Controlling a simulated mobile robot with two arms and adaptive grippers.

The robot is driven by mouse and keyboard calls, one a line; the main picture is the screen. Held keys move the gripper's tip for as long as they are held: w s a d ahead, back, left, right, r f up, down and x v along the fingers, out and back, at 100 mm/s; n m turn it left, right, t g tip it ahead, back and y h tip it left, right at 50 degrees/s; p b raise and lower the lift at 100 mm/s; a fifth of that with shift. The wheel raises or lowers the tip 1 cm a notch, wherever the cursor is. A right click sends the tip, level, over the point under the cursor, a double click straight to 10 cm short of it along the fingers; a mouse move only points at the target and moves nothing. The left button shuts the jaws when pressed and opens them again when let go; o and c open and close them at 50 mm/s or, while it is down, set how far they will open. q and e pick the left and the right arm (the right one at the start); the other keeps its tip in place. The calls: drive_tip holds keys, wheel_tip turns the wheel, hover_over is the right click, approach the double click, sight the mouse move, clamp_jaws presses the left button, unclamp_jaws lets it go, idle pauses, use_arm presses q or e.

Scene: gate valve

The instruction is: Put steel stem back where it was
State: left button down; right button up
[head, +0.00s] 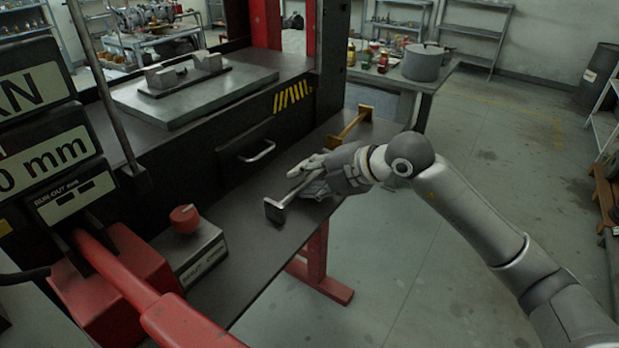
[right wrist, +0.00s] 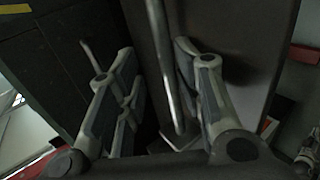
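The steel stem (head: 274,209) lies on the dark bench ledge, its flat square end toward the front left and its rod running back under my right gripper. My right gripper (head: 308,173) is over the stem, and its fingers hide part of the rod. In the right wrist view the right gripper's fingers (right wrist: 155,60) are spread. The bright rod of the steel stem (right wrist: 163,55) runs between them, with gaps on both sides. A brass-coloured stem (head: 347,127) lies farther back on the same ledge. My left gripper is not in view.
The press bed with a plate (head: 205,98) and blocks rises left of the ledge, with a drawer handle (head: 258,152). A box with a red knob (head: 184,219) stands at the front of the ledge. A table with a grey pot (head: 424,64) stands behind.

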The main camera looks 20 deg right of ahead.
drive_tip(key=b+v, duration=0.2)
drive_tip(key=v, duration=1)
drive_tip(key=shift+r, duration=0.2)
